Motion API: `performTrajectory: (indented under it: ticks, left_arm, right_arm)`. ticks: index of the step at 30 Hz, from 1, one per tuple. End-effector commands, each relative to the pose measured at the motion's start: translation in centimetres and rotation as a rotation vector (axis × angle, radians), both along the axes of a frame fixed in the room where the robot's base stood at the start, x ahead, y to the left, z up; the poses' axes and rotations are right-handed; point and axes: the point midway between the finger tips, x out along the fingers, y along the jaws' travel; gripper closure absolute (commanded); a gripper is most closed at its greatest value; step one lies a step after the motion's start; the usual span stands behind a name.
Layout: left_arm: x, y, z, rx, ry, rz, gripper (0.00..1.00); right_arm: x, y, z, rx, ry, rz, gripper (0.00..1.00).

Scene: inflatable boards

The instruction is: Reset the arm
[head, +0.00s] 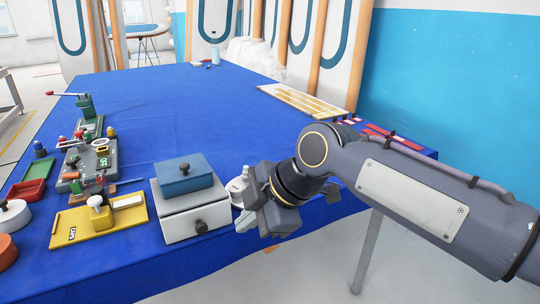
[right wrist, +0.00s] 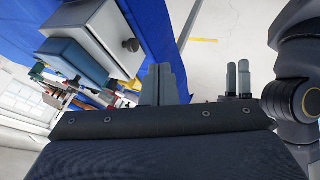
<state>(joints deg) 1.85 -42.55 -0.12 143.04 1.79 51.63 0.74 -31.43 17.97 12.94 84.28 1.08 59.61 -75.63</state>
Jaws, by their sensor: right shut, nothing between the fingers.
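My right arm (head: 400,190) reaches in from the right in the head view. My right gripper (head: 243,216) hangs at the table's front edge, just right of the white drawer box (head: 195,216). Its fingers are together and empty; they also show in the right wrist view (right wrist: 164,85). The white box with its dark knob and the blue-grey box shows at the upper left of the right wrist view (right wrist: 108,38). My left gripper is not in the head view.
The blue-covered table (head: 200,110) is largely clear in its middle and far part. A blue-grey box (head: 184,178) sits on the white box. A yellow tray (head: 98,222), red bin (head: 30,190) and green-and-grey devices (head: 88,150) crowd the left. Wooden strips (head: 300,102) lie at the far right.

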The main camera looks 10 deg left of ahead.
Motion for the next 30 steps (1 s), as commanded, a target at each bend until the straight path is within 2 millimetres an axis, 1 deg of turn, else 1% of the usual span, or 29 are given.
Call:
performTrajectory:
  ticks: [1, 2, 5, 6, 7, 8, 9, 11, 12, 15, 18, 21, 25, 30]
  left_arm:
    - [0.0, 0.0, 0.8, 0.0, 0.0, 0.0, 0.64]
    - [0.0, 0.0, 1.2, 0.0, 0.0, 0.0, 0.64]
    - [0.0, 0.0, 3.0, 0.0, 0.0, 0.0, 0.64]
    - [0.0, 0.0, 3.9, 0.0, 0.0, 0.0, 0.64]
    - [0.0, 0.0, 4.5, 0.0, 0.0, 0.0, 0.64]
    - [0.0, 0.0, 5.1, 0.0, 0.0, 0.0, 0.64]
    - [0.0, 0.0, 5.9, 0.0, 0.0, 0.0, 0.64]
    - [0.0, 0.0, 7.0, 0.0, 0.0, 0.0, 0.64]
    - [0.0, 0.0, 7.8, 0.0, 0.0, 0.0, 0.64]
    - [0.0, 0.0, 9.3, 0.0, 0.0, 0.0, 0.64]
    - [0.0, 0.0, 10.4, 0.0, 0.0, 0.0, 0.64]
    - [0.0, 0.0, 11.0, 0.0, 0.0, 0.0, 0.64]
    - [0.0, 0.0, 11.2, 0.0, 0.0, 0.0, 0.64]
    - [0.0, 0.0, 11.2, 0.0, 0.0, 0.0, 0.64]
  right_arm:
    - [0.1, -1.6, 0.7, 0.005, 0.017, -0.057, 1.0]
    - [0.0, -2.9, 1.0, 0.009, 0.036, -0.106, 1.0]
    - [-0.6, -8.7, 1.8, 0.035, 0.132, -0.347, 1.0]
    - [-1.3, -11.4, 1.9, 0.054, 0.181, -0.469, 1.0]
    - [-1.9, -13.5, 1.9, 0.071, 0.221, -0.568, 1.0]
    - [-2.7, -15.5, 1.8, 0.092, 0.261, -0.667, 1.0]
    - [-3.8, -18.0, 1.5, 0.12, 0.318, -0.798, 1.0]
    - [-5.8, -21.2, 1.0, 0.171, 0.399, -0.993, 1.0]
    - [-7.2, -23.1, 0.5, 0.21, 0.453, -1.12, 1.0]
    - [-10.8, -26.4, -1.1, 0.313, 0.58, -1.404, 1.0]
    - [-13.8, -28.1, -2.7, 0.408, 0.683, -1.622, 1.0]
    - [-15.7, -28.7, -3.9, 0.48, 0.753, -1.762, 1.0]
    - [-16.7, -28.9, -4.8, 0.524, 0.797, -1.844, 1.0]
    - [-16.7, -28.9, -4.8, 0.524, 0.797, -1.844, 1.0]
